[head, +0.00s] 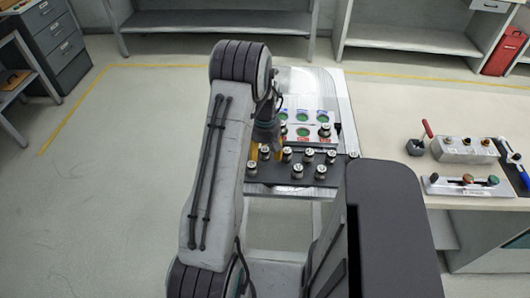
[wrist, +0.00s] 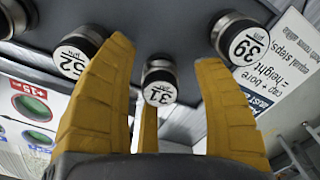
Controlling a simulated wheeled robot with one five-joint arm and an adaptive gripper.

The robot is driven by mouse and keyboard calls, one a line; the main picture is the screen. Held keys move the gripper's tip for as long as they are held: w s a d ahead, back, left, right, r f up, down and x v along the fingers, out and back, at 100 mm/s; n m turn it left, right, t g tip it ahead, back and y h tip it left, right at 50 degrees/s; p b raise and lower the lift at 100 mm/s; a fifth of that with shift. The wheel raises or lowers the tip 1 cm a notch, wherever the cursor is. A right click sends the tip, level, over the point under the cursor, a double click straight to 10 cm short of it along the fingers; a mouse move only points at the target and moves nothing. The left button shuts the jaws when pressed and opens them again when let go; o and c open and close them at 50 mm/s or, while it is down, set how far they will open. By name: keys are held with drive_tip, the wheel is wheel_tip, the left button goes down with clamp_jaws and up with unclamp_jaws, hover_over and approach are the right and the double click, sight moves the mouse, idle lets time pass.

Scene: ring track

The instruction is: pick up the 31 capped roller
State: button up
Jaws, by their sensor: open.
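The 31 capped roller (wrist: 159,85) has a white cap with black digits and a dark and metal body. In the wrist view it stands on the dark tray (wrist: 110,12) between the yellow fingers of my gripper (wrist: 164,55). The fingers are apart, with gaps on both sides of the roller. A third finger shows partly behind it. In the head view my gripper (head: 265,152) is low over the left part of the tray among several capped rollers; their numbers are too small to read there, and my arm hides part of the tray.
The 52 roller (wrist: 78,52) is close beside the left finger, and the 39 roller (wrist: 240,40) is near the right finger. A panel with green round spots (head: 303,132) lies behind the tray. A bench with control boxes (head: 465,149) is at right. Open floor (head: 120,180) is at left.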

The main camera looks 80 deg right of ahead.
clamp_jaws()
idle(0.7)
